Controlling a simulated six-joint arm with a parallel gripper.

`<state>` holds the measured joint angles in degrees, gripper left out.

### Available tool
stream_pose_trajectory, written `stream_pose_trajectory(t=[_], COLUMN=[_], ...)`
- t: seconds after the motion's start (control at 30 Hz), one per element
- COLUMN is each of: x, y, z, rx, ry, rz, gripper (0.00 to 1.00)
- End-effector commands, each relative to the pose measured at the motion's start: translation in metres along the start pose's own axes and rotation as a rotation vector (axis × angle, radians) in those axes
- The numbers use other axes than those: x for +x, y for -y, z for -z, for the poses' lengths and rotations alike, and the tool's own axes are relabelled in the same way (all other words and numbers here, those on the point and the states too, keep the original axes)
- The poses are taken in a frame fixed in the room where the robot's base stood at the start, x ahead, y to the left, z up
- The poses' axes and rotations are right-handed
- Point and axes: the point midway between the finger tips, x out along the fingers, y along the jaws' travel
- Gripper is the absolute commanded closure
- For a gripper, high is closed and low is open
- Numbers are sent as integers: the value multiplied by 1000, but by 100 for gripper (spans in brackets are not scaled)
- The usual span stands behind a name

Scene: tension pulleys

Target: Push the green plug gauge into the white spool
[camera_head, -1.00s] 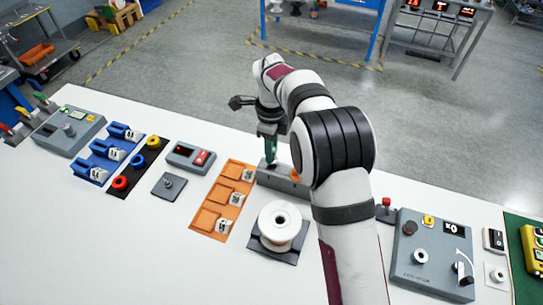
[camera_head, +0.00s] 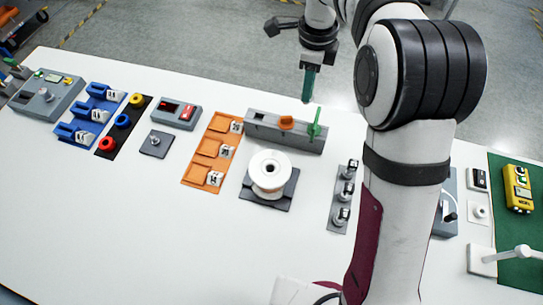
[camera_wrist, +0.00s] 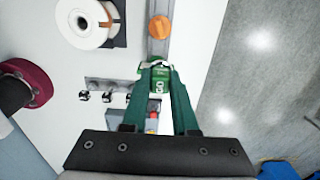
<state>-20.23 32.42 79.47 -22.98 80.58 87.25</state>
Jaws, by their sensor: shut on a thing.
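The green plug gauge, marked "GO" (camera_wrist: 159,82), lies between my gripper's two dark green fingers in the wrist view. My gripper (camera_head: 306,99) is shut on it and points down; in the head view I cannot separate the gauge from the fingers. The white spool (camera_head: 268,172) stands upright on a dark square base, in front of and left of my gripper. Its open centre hole faces up. In the wrist view the spool (camera_wrist: 86,20) is at the upper left, apart from my gripper.
A grey block (camera_head: 262,131) with an orange knob (camera_head: 286,123) and a bright green upright piece (camera_head: 315,129) lies behind the spool. A plate with several metal pegs (camera_head: 342,198) stands right of the spool. Orange trays (camera_head: 208,147) are left. The front table is clear.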

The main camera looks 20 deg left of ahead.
Motion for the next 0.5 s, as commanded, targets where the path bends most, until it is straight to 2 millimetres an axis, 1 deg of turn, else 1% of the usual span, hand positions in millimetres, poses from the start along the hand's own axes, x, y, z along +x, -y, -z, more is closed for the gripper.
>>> stream_pose_trajectory(t=[0.13,0.17,0.23,0.27,0.37,0.4,0.5], x=[-1,-1,-4,-5,-8,-9,-9], y=[-3,-6,-20,-28,-63,-78,-115], z=[-2,-4,-11,-15,-28,-32,-39], rx=[-8,-17,-55,-79,-172,-212,-305], ry=[0,0,0,0,-1,0,0], rz=[0,0,0,0,0,0,1], gripper=[100,100,100,100,100,100,100])
